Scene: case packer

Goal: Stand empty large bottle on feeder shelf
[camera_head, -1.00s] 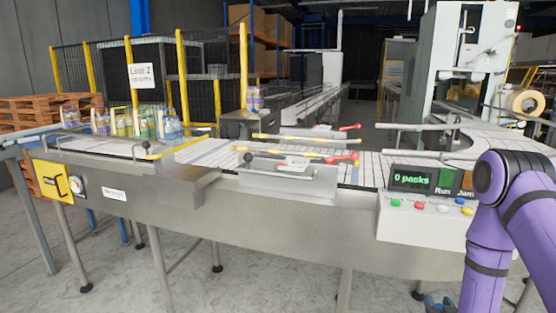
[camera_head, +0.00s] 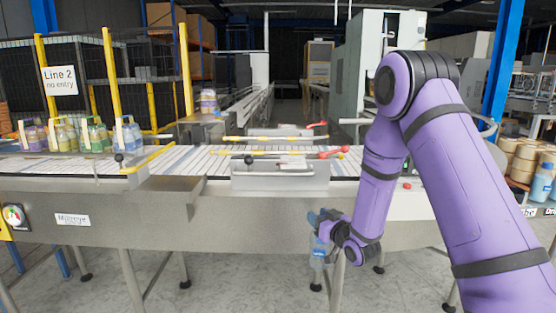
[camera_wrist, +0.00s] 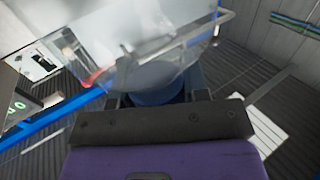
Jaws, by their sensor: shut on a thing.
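My gripper (camera_head: 328,222) hangs low in front of the conveyor and is shut on a clear bottle (camera_head: 318,250). In the head view the bottle is small and looks roughly upright, its body below the jaws. In the wrist view the see-through bottle (camera_wrist: 150,35) fills the top middle, and a blue part (camera_wrist: 155,97), perhaps its cap, lies between the fingers (camera_wrist: 158,88). The bottle is clear of the floor. I cannot tell for sure which surface is the feeder shelf; a labelled ledge (camera_head: 532,210) stands at the far right.
The steel conveyor (camera_head: 150,215) runs across the front, with a flat plate (camera_head: 170,190) jutting out. Bottle packs (camera_head: 85,135) stand on it at left. A blue bottle (camera_head: 542,182) and tan rolls (camera_head: 522,160) are at right. Yellow-posted fencing (camera_head: 108,80) stands behind.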

